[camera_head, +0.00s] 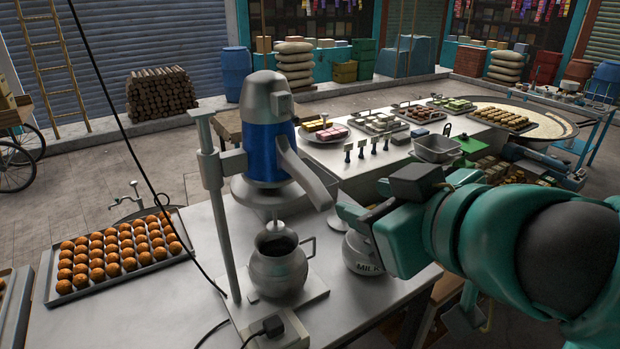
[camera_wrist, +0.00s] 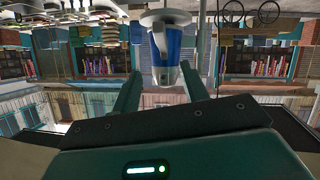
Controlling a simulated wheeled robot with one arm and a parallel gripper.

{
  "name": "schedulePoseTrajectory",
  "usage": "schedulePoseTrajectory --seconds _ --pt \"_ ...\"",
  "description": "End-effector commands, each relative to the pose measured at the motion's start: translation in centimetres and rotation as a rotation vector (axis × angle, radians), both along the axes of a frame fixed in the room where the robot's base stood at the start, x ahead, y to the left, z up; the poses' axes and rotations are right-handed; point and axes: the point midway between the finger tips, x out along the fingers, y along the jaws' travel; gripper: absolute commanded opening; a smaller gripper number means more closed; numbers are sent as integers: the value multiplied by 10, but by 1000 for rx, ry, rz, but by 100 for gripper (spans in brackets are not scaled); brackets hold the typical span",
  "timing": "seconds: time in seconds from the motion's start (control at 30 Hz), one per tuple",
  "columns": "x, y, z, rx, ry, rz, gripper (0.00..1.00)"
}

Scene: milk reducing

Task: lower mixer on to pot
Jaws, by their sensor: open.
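The mixer (camera_head: 268,130) is a grey and blue motor head on a metal stand (camera_head: 216,200), with a long grey handle (camera_head: 303,170) slanting down to the right. Its whisk shaft (camera_head: 278,226) hangs over the mouth of the pot (camera_head: 277,268), a grey metal jug with a side handle, standing upright on the stand's base. My gripper (camera_head: 345,222) is to the right of the mixer, near the lower end of the handle, with its fingers apart and nothing between them. The mixer (camera_wrist: 168,50) appears upside down between the fingers (camera_wrist: 165,88) in the wrist view, farther off.
A metal milk can (camera_head: 358,254) labelled MILK stands right of the pot, partly hidden by my gripper. A tray of orange balls (camera_head: 115,255) lies at the left. A black cable (camera_head: 150,180) runs past the stand. Sweets trays and a metal pan (camera_head: 438,148) occupy the counter behind.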

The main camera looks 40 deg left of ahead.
Motion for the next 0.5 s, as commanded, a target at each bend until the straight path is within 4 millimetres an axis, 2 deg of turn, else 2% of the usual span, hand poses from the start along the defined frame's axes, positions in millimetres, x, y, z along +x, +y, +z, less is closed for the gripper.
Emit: schedulePoseTrajectory --seconds 0.5 --pt "19 41 -15 6 6 7 44"
